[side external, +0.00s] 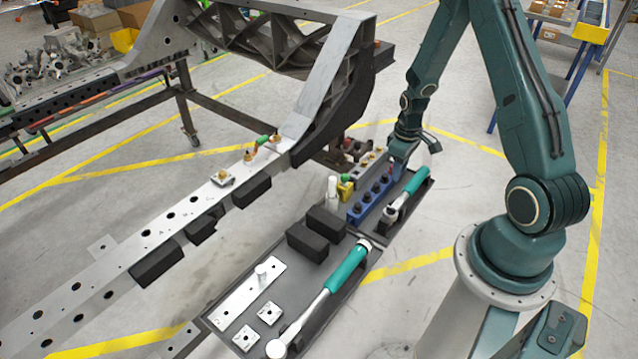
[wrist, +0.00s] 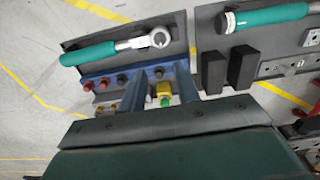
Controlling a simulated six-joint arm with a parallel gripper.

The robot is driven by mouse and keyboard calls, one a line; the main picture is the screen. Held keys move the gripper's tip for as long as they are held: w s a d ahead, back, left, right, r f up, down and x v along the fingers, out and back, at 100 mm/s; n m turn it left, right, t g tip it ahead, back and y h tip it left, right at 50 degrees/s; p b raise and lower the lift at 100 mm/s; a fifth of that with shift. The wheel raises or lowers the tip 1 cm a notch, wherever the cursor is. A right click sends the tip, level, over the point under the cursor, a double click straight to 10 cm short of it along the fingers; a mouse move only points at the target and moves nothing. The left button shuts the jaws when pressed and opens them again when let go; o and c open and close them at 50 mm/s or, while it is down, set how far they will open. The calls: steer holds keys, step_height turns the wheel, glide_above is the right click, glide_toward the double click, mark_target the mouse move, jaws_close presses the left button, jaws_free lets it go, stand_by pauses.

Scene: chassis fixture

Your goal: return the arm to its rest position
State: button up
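My gripper shows at the end of the teal arm in the side view (side external: 402,152), low over the far end of the tool trays, by the blue socket rack (side external: 371,198). In the wrist view its two fingers (wrist: 160,82) are spread apart. A yellow fitting with a green end (wrist: 164,95) shows in the gap between them, and I see no finger pressed on it. The blue rack lies behind the fingertips, and the side view does not show clearly whether they touch it.
A ratchet (side external: 406,194) with a teal handle lies beside the rack. A large torque wrench (side external: 325,292), black blocks (side external: 316,238) and metal plates lie on the nearer tray. The grey chassis rail (side external: 190,212) stands left, its tall bracket near my arm.

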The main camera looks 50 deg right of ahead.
steer(key=shift+r, duration=0.1)
steer(key=a+r+t, duration=0.1)
steer(key=a+r, duration=0.3)
steer(key=r, duration=0.4)
steer(key=w+a+r+t+h, duration=0.1)
steer(key=a+r, duration=0.3)
steer(key=r, duration=0.3)
steer(key=a+r+t, duration=0.1)
steer(key=a+r, duration=0.3)
steer(key=r, duration=0.4)
steer(key=s+a+r+t+y, duration=0.1)
steer(key=s+a+r+t, duration=0.1)
steer(key=s+a+r, duration=0.8)
steer(key=s+a, duration=0.1)
steer(key=s, duration=0.2)
steer(key=shift+s+r+t, duration=0.25)
steer(key=shift+s+t, duration=0.05)
steer(key=shift+s, duration=0.05)
